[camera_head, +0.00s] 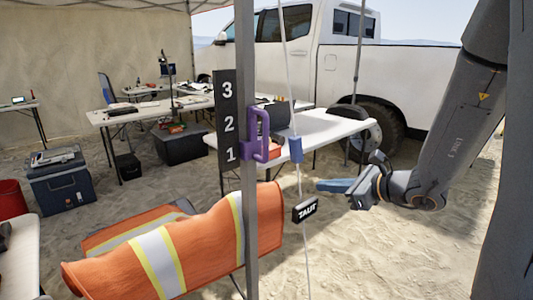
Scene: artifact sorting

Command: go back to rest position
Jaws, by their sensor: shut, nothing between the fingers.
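My gripper (335,186) is at the end of my arm, right of centre in the head view. Its blue fingers point left and look shut, with nothing held. It is near a thin hanging cord (305,240) that carries a black "TAUT" tag (305,210) and a blue block (295,149). From this view I cannot tell how far apart the fingers and cord are. Left of the cord, a purple handle (262,135) sits on a grey pole (248,210), beside a black board (227,120) marked 3, 2, 1.
An orange vest (190,240) with reflective stripes is draped at the lower left. A white table (335,127) stands behind the cord, and a white pickup truck (420,80) behind that. More tables and a cooler (62,188) are at the left. Sand below my gripper is clear.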

